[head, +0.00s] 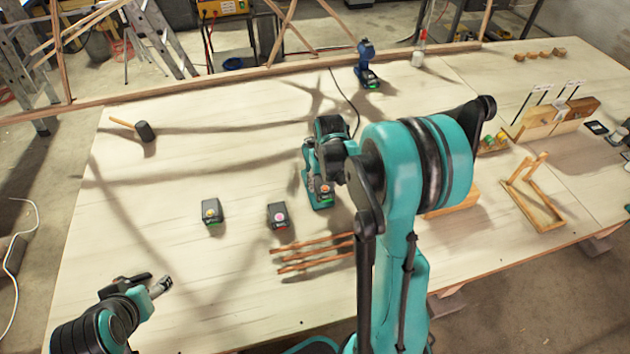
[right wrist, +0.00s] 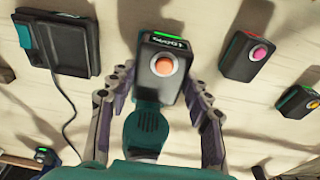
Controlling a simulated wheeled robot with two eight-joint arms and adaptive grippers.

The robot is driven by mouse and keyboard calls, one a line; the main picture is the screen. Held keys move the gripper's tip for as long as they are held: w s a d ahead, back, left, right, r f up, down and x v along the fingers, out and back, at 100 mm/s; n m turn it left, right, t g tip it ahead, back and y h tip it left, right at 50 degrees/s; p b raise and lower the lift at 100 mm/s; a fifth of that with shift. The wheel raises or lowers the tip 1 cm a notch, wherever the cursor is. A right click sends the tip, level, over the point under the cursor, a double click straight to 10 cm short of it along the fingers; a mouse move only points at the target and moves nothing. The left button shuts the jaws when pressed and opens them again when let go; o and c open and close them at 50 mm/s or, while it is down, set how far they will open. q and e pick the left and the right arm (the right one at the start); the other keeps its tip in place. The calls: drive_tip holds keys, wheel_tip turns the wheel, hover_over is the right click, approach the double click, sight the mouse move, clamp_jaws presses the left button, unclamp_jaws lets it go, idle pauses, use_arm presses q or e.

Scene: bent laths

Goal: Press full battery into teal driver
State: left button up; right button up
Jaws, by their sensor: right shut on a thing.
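The teal driver (head: 310,178) is on the table near the middle, partly hidden by my right arm; its slotted housing (right wrist: 150,125) shows in the right wrist view. A dark battery (right wrist: 165,68) with an orange dot and green lights is at the driver's foot; it also shows in the head view (head: 325,190). My right gripper (right wrist: 158,85) is shut on this battery, one finger on each side. Whether it is fully seated cannot be told. My left gripper (head: 158,283) is open and empty at the lower left, over the table's near-left part.
A battery with a pink dot and red light (head: 278,215) and one with a yellow dot (head: 211,212) stand to the left. Wooden laths (head: 312,262) lie in front. A corded charger (right wrist: 58,35), blue driver (head: 367,70) and mallet (head: 145,131) are around. The left table is mostly clear.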

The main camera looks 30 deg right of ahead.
sight(321, 183)
drive_tip(key=shift+w+d+f+b, duration=0.25)
drive_tip(key=shift+w+f+b, duration=0.25)
drive_tip(key=shift+f, duration=0.25)
drive_tip(key=w+f+b, duration=0.1)
drive_tip(key=w+f, duration=0.1)
drive_tip(key=shift+d+f+b, duration=0.2)
drive_tip(key=shift+f+b, duration=0.55)
drive_tip(key=shift+b, duration=0.05)
drive_tip(key=shift+f+b, duration=1)
drive_tip(key=shift+f, duration=0.1)
idle(0.3)
drive_tip(key=shift+r, duration=0.1)
drive_tip(key=o, duration=1.5)
drive_tip(key=shift+o, duration=0.2)
